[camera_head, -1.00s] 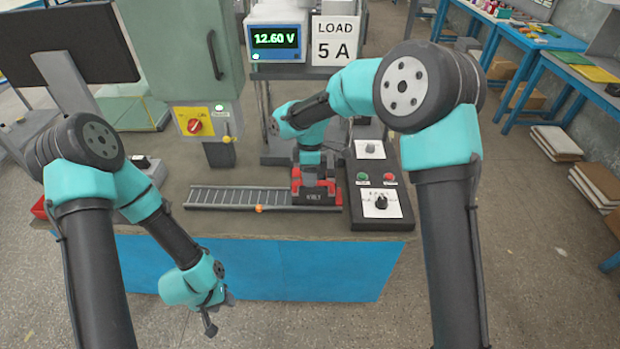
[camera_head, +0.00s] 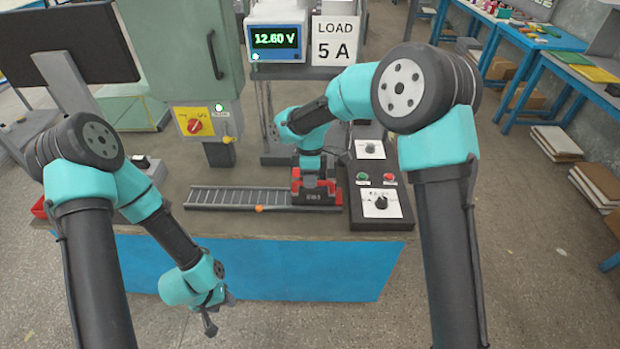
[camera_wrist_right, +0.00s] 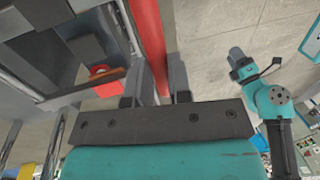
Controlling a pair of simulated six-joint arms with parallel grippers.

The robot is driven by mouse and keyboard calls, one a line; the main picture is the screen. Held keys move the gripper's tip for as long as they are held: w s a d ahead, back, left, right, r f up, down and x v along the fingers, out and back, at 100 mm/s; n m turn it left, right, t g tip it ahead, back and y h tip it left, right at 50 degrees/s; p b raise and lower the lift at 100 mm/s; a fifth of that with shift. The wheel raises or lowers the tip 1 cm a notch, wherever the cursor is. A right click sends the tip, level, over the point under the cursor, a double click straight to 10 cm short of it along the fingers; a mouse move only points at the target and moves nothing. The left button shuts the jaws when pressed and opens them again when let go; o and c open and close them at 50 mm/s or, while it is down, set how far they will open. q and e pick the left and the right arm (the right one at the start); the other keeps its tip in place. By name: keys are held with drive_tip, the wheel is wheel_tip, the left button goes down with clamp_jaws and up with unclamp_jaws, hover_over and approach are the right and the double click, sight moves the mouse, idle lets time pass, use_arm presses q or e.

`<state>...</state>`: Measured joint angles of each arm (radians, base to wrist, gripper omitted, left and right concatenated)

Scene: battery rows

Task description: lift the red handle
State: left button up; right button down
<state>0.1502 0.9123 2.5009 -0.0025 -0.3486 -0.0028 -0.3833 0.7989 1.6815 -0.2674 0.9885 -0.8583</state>
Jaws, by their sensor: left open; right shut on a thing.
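The red handle (camera_wrist_right: 148,35) is a long red bar in the right wrist view, running between the two fingers of my right gripper (camera_wrist_right: 156,88), which is shut on it. In the head view my right gripper (camera_head: 314,172) points down at a red and black block (camera_head: 318,198) at the right end of the grey ribbed track (camera_head: 238,197). Red parts show on both sides of the fingers there; most of the handle is hidden by the gripper. My left gripper (camera_head: 211,312) is open and empty, hanging low in front of the blue bench front.
A control box (camera_head: 379,190) with knobs and buttons stands just right of the block. Behind are a voltmeter (camera_head: 276,40) reading 12.60 V, a "LOAD 5 A" sign (camera_head: 335,40) and a green cabinet (camera_head: 180,50) with a red switch (camera_head: 195,126). An orange marker (camera_head: 259,208) sits on the track's front edge.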

drive_tip(key=shift+r, duration=0.1)
idle(0.3)
drive_tip(key=w+d+r+g, duration=0.1)
drive_tip(key=w+r+g, duration=0.1)
drive_tip(key=w+r, duration=0.5)
drive_tip(key=shift+r+g, duration=0.4)
drive_tip(key=shift+r, duration=0.6)
drive_tip(key=c, duration=1.3)
unclamp_jaws()
drive_tip(key=shift+w+f, duration=0.1)
drive_tip(key=shift+w, duration=0.05)
drive_tip(key=shift+o, duration=1.2)
drive_tip(key=shift+r, duration=0.2)
